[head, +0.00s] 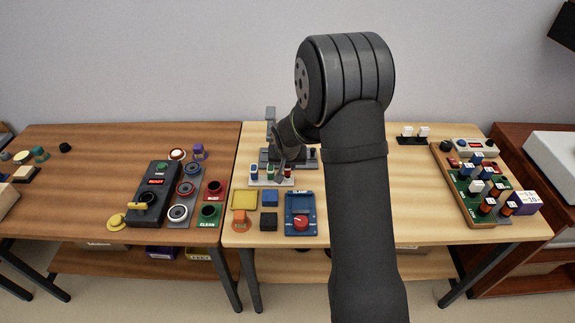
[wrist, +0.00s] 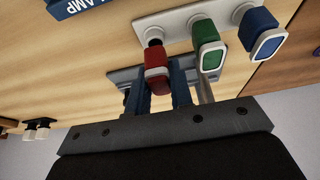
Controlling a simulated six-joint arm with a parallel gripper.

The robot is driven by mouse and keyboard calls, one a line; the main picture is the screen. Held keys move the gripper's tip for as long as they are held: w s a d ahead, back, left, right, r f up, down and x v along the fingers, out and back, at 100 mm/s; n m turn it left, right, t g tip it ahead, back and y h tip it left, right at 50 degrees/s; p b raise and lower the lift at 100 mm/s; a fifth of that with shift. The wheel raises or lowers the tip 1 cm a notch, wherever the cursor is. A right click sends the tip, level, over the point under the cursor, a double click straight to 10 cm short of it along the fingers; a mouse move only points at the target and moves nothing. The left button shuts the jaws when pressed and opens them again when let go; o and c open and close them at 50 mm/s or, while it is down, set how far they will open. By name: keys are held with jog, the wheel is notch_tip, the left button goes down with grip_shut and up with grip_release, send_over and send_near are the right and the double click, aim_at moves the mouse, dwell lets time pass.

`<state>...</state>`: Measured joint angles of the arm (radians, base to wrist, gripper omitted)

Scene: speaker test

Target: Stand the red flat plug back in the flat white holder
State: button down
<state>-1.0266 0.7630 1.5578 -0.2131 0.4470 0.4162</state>
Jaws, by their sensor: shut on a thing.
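The flat white holder (wrist: 178,17) shows at the top of the wrist view, and it also shows in the head view (head: 259,183). A green plug (wrist: 207,45) and a blue plug (wrist: 259,33) stand in it. The red plug (wrist: 157,80) is between the two fingers of my gripper (wrist: 160,82), which is shut on it. Its lower end lines up with the holder's end opening, at the red plug's side of the row. I cannot tell whether it is in the opening or just above it. In the head view my arm partly covers this spot.
A blue clamp box with a red knob (head: 301,222) stands in front of the holder. A yellow tray (head: 244,199) and small blocks lie to its left. A grey fixture (head: 268,157) is close behind the holder. A green board (head: 470,190) stands at far right.

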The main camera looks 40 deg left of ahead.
jog(key=shift+f, duration=0.95)
dwell(1.6)
jog(key=c, duration=1.2)
grip_release()
jog(key=shift+r, duration=3.75)
jog(key=shift+f, duration=3.75)
jog(key=shift+r, duration=0.1)
